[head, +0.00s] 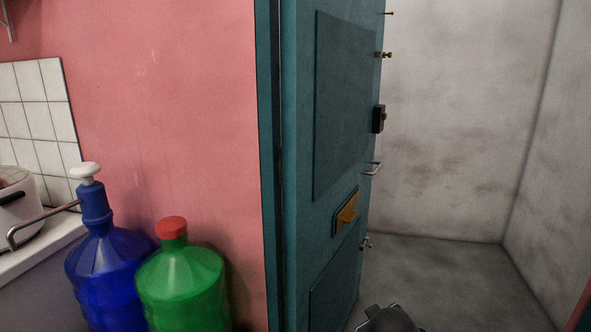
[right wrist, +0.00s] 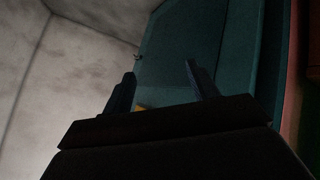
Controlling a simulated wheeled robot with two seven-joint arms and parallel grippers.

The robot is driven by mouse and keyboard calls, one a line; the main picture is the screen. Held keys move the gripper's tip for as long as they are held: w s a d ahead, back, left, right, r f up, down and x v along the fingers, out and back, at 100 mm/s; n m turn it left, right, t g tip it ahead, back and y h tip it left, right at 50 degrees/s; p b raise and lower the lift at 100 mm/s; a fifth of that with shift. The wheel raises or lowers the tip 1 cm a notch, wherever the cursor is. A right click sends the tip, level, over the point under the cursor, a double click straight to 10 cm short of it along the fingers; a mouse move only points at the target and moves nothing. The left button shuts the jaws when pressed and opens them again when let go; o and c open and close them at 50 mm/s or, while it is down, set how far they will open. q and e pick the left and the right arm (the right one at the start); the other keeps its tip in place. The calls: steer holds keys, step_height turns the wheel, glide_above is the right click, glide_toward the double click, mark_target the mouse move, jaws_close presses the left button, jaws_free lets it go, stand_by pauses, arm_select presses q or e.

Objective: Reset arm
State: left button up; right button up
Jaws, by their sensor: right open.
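My right gripper (right wrist: 160,69) shows in the right wrist view with its two dark fingers apart and nothing between them. It faces the teal door (right wrist: 185,35), which fills the space behind the fingers. In the head view the teal door (head: 335,140) stands open in the middle, with a handle, locks and a brass mail slot (head: 347,212) on it. A dark part of my own arm shows at the bottom edge of the head view, in front of the door's lower right. My left gripper is not in view.
A blue bottle (head: 108,250) with a pump and a green bottle (head: 183,285) with a red cap stand at the lower left by the pink wall (head: 175,110). A white pot (head: 25,205) sits on the counter at far left. Bare grey floor (head: 450,275) lies beyond the door.

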steer(key=s+a+m+g+y+p, duration=0.1)
steer(key=s+a+g+p, duration=0.2)
steer(key=s+p, duration=0.6)
steer(key=s+a+m+g+y+p, duration=0.2)
steer(key=s+p, duration=0.8)
steer(key=s, duration=1.4)
steer(key=shift+s+a+g+p, duration=0.25)
steer(key=shift+a+g, duration=0.2)
steer(key=shift+g, duration=0.45)
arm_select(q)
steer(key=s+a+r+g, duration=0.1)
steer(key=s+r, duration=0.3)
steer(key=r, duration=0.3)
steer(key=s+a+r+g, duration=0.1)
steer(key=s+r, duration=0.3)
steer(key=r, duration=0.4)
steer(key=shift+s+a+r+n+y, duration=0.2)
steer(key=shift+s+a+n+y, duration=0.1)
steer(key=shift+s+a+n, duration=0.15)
arm_select(e)
steer(key=shift+s, duration=0.45)
steer(key=shift+c, duration=0.2)
